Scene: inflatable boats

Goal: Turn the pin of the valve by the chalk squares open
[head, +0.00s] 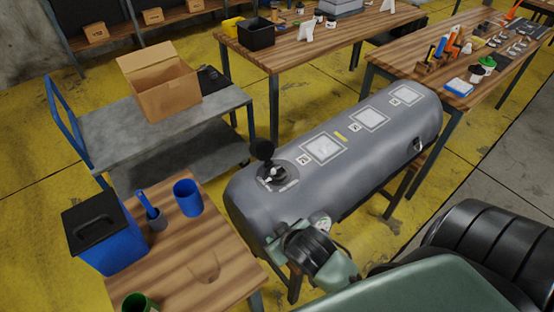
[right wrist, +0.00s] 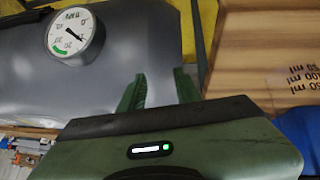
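A grey inflatable tube (head: 345,165) lies on a stand. The valve (head: 275,173) sits on its top near the left end, beside the nearest of three pale chalk squares (head: 322,149). Its black cap (head: 263,151) stands up off the valve; the pin is too small to read. My right gripper (head: 284,240) is at the tube's near side, below and apart from the valve. In the right wrist view its green fingers (right wrist: 160,90) are apart with nothing held between them; the tube (right wrist: 120,50) is behind them. The valve is not in the wrist view. My left gripper is not seen.
A round pressure gauge (head: 320,222) on the tube is close to my right gripper; it also shows in the wrist view (right wrist: 76,35). A wooden table (head: 185,255) with a blue bin (head: 105,240) and blue cup (head: 188,197) stands left. A cart (head: 120,125) stands behind.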

